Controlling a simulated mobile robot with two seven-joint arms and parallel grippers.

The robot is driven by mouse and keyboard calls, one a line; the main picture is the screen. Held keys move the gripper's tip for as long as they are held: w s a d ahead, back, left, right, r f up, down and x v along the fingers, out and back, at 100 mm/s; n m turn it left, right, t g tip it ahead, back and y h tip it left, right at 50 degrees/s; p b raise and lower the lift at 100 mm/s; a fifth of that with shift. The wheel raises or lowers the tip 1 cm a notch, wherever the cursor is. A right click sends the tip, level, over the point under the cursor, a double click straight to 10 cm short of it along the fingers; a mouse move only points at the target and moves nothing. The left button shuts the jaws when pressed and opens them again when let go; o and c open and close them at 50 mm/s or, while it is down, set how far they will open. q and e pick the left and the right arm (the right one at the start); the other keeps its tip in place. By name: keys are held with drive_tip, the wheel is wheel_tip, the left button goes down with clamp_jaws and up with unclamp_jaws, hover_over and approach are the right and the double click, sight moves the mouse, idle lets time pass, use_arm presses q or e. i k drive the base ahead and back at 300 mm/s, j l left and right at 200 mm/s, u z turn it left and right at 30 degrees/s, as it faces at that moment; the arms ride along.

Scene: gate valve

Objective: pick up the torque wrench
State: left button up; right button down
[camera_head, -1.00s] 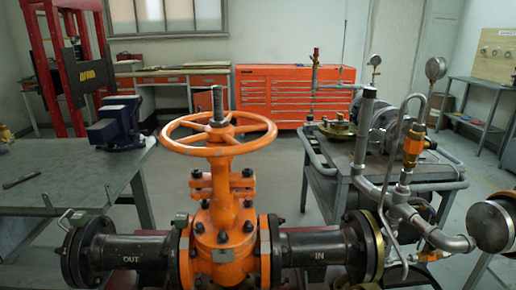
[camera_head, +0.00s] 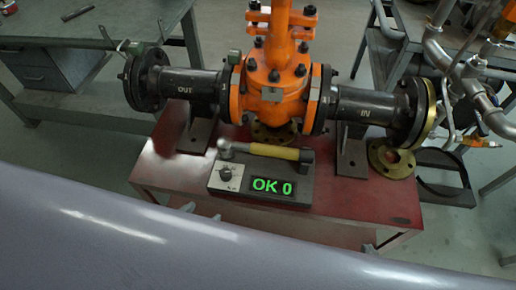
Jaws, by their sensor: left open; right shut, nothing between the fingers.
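The torque wrench (camera_head: 272,152) has a yellow handle and a metal head at its left end. It lies across the back of a dark tester box (camera_head: 235,202) with a lit green "OK 0" display. The box rests on a red bench top (camera_head: 165,165). The fingertips of my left gripper (camera_head: 201,212) just show at the bench's front edge, left of and nearer than the box, apart and empty. The tips of my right gripper (camera_head: 370,248) show at the front right, together and clear of the wrench. The rest of both grippers is hidden behind a large pale grey curved surface.
The orange gate valve (camera_head: 275,50) with black flanged pipes (camera_head: 190,85) stands just behind the box. A loose brass flange (camera_head: 391,160) lies at the bench's right. A grey workbench (camera_head: 90,25) is at the back left. The bench top left of the box is clear.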

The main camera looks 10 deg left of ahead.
sight(226, 146)
drive_tip(key=k+l+u, duration=0.1)
drive_tip(key=l, duration=0.3)
drive_tip(key=k+l, duration=0.1)
drive_tip(key=l, duration=0.25)
drive_tip(key=k+l+u, duration=0.15)
drive_tip(key=l, duration=0.25)
drive_tip(key=i+l, duration=0.35)
drive_tip(key=i, duration=0.15)
